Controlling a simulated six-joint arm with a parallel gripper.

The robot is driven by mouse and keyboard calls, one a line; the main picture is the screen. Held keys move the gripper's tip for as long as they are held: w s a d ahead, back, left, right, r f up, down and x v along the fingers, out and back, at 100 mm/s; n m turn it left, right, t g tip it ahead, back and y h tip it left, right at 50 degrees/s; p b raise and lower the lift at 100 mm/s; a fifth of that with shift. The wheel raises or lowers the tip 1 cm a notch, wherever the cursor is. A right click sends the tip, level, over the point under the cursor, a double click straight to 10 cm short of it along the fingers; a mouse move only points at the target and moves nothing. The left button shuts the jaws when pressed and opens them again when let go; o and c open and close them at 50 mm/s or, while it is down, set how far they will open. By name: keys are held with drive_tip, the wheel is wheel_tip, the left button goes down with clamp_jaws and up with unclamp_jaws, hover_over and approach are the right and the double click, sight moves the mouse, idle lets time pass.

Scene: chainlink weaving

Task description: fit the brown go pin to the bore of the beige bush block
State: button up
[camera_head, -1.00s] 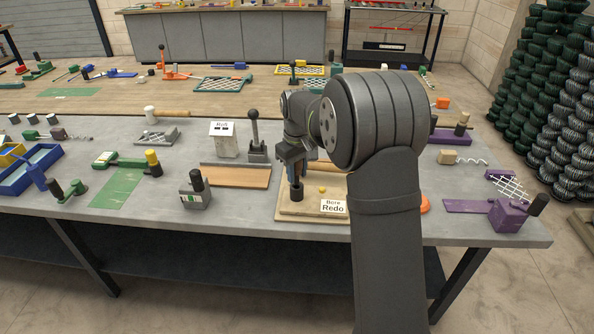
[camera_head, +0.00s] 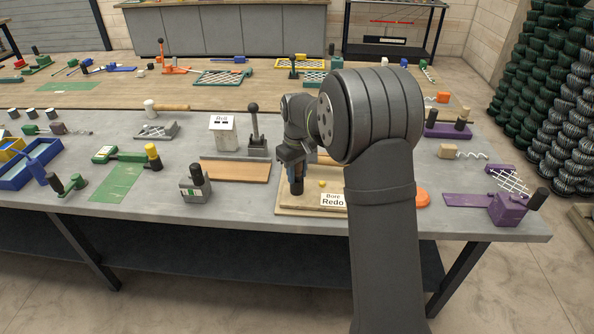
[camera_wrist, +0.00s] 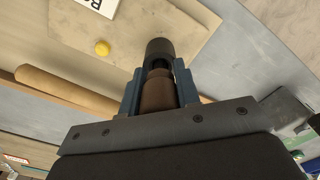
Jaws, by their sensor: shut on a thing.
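My gripper (camera_head: 293,172) is shut on the brown go pin. In the wrist view the pin (camera_wrist: 157,93) sits between my gripper's two blue-grey fingers (camera_wrist: 157,88), with a narrower neck beyond them. The neck meets a dark cylinder (camera_wrist: 160,47) at its far end. In the head view this dark cylinder (camera_head: 297,187) stands upright over the left part of a flat beige block (camera_head: 290,208) labelled "Bore Redo". The block also shows in the wrist view (camera_wrist: 205,22). The bore is hidden, and I cannot tell how deep the pin sits.
A grey block with a black knob (camera_head: 195,185) and a brown board (camera_head: 236,170) lie left. An orange disc (camera_head: 422,197) and purple fixture (camera_head: 510,208) are right.

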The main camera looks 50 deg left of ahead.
drive_tip(key=shift+f, duration=0.1)
drive_tip(key=o, duration=1.1)
drive_tip(key=shift+f, duration=0.1)
drive_tip(key=shift+c, duration=0.2)
wheel_tip(320, 180, up, 18)
drive_tip(key=shift+w+f, duration=0.1)
wheel_tip(320, 180, down, 18)
drive_tip(key=shift+r, duration=0.2)
idle(0.3)
